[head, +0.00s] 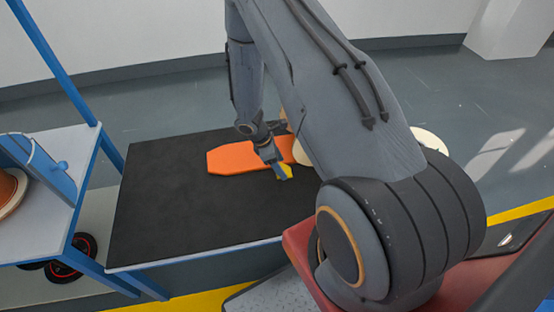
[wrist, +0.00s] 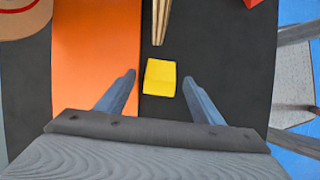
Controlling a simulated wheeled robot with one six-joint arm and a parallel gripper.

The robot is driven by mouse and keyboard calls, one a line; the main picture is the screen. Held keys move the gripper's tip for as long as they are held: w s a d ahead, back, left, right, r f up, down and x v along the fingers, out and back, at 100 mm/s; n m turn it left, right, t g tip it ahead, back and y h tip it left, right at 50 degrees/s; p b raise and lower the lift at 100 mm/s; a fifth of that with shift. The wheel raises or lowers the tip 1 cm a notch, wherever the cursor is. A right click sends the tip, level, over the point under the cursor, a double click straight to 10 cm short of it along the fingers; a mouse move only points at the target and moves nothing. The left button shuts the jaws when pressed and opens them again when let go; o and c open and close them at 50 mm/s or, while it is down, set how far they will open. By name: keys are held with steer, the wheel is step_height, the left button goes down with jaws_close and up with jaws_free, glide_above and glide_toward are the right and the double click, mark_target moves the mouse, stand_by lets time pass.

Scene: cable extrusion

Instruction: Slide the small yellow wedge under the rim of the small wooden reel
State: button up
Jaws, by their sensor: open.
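The small yellow wedge (wrist: 160,77) lies on the black table top between my gripper's fingertips in the wrist view. It also shows in the head view (head: 286,173), partly behind my gripper. My gripper (wrist: 159,80) is open, with one finger on each side of the wedge and a gap on both sides. In the head view my gripper (head: 279,172) is low over the table. A round tan piece with a red curve (wrist: 22,12) is cut off at the wrist view's top left; I cannot tell whether it is the small wooden reel. My arm hides part of the table's right side.
An orange board (wrist: 92,60) lies left of the wedge, under my left finger in the picture. A light wooden piece (wrist: 161,20) stands just beyond the wedge. The black table (head: 170,220) is clear at front left. A blue-framed shelf (head: 85,150) stands left.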

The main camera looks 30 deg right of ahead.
steer(key=shift+s+f, duration=0.1)
steer(key=shift+f, duration=0.15)
steer(key=c, duration=1.2)
steer(key=shift+o, duration=0.2)
steer(key=shift+s+d, duration=0.35)
steer(key=shift+d, duration=0.7)
steer(key=shift+s+d, duration=0.4)
steer(key=shift+d, duration=0.6)
steer(key=shift+s+d, duration=0.35)
steer(key=shift+d, duration=0.7)
steer(key=o, duration=1.1)
steer(key=shift+s+d, duration=0.1)
steer(key=shift+d, duration=0.05)
steer(key=shift+o, duration=0.2)
steer(key=shift+r, duration=0.1)
